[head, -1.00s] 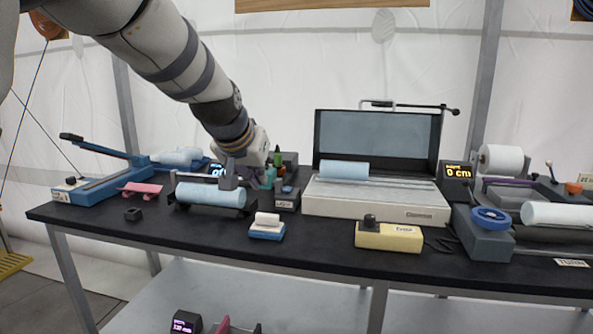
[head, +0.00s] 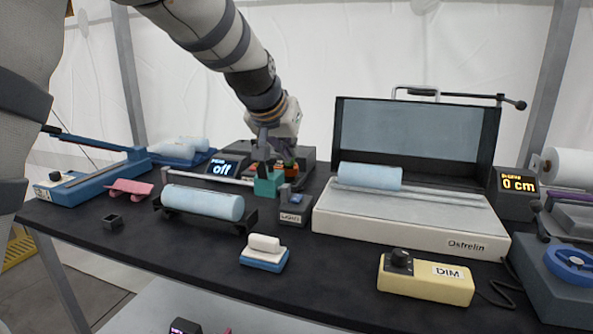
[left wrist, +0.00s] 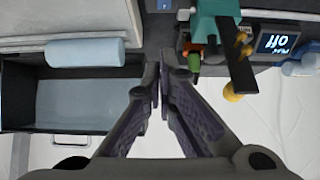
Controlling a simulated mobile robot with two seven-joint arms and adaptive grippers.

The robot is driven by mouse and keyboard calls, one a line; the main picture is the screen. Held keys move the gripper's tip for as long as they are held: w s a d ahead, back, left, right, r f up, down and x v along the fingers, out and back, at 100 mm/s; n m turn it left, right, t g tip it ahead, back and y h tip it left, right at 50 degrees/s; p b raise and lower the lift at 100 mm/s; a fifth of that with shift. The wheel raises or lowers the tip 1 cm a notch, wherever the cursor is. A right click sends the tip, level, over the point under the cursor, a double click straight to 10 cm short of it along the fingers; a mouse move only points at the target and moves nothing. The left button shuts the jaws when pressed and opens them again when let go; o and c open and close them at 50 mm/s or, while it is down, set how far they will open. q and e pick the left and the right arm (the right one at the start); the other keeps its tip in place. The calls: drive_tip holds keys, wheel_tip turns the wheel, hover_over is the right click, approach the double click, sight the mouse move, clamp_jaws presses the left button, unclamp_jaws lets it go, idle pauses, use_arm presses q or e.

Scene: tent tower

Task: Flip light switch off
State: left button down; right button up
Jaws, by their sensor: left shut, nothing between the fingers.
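The light switch is a small dark grey box (head: 291,212) with a pale label that seems to read LIGHT and a blue part on top. It stands on the black table, left of the white Osfrelin case. My left gripper (head: 272,150) is shut and empty, above and behind the switch box, near a teal holder (head: 267,183). In the left wrist view its fingertips (left wrist: 158,82) are together, with nothing between them. A small blue part (left wrist: 165,4) at the top edge may be the switch. My right gripper is not in view.
Around the box are the open Osfrelin case (head: 410,222) with a blue roll, a display reading off (head: 222,168), another blue roll (head: 203,202) on a black stand, a white-and-blue block (head: 264,252) and a yellow DIM box (head: 425,278). The table front between these is clear.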

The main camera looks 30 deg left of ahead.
use_arm(q)
hover_over(300, 197)
wheel_tip(300, 197, down, 7)
drive_tip(key=shift+f+b, duration=0.1)
drive_tip(key=shift+b, duration=0.2)
wheel_tip(300, 197, down, 2)
drive_tip(key=shift+f, duration=0.65)
